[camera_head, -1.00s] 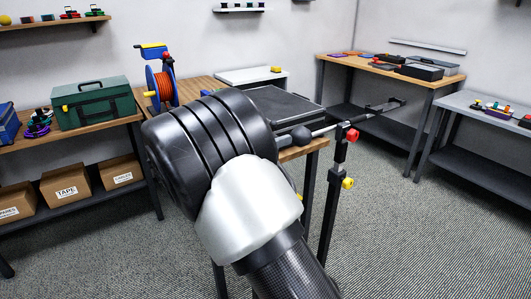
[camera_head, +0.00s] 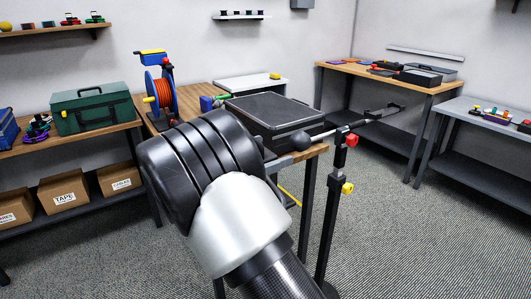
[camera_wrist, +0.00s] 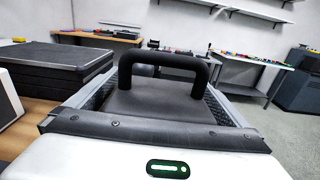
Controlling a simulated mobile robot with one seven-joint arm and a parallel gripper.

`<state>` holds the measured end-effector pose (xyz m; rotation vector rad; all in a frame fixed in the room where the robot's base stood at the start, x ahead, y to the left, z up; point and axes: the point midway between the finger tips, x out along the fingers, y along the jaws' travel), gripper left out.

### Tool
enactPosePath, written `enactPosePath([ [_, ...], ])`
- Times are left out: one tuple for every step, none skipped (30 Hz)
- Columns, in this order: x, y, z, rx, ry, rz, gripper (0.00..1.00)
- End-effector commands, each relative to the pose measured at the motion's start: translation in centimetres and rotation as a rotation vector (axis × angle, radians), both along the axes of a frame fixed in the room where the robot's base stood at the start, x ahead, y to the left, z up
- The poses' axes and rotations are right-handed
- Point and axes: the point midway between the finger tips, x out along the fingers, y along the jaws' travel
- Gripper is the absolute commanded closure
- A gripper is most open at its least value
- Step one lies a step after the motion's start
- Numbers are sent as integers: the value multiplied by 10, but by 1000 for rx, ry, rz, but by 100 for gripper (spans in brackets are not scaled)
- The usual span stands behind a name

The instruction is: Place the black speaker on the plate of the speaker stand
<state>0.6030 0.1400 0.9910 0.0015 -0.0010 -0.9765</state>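A broad black box (camera_head: 272,115) lies flat on the near wooden table; it also shows at the left of the wrist view (camera_wrist: 50,62). I cannot tell whether it is the speaker. A dark upright post (camera_head: 326,215) with red and yellow knobs stands at the table's right; no plate is clearly visible on it. In the head view my forearm hides my gripper. In the wrist view, a black loop like a handle (camera_wrist: 165,62) rises close ahead, over a dark surface with grey mesh sides. I cannot make out my fingertips or whether they hold anything.
A cable reel (camera_head: 160,90) stands at the table's back left. A green case (camera_head: 92,108) sits on the left bench. Two benches (camera_head: 390,78) line the right. Carpet at right front is clear.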

Motion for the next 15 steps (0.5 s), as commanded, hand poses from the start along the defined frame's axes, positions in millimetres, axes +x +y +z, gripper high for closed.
enactPosePath([
  [0, 0, 0, 0, 0, 0, 0],
  [0, 0, 0, 0, 0, 0, 0],
  [0, 0, 0, 0, 0, 0, 0],
  [0, 0, 0, 0, 0, 0, 0],
  [0, 0, 0, 0, 0, 0, 0],
  [0, 0, 1, 0, 0, 0, 0],
  [0, 0, 2, 0, 0, 0, 0],
  [0, 0, 3, -1, 1, 0, 0],
  [0, 0, 5, -1, 1, 0, 0],
  [-1, 2, 5, -1, 1, 1, 0],
  [-3, 6, 3, -1, 1, 3, 0],
  [-7, 12, 3, -1, 1, 4, 0],
  [-10, 17, 3, 0, 1, 4, 0],
  [-14, 22, 3, 0, 1, 4, 0],
  [-19, 29, 4, 0, 1, 3, 0],
])
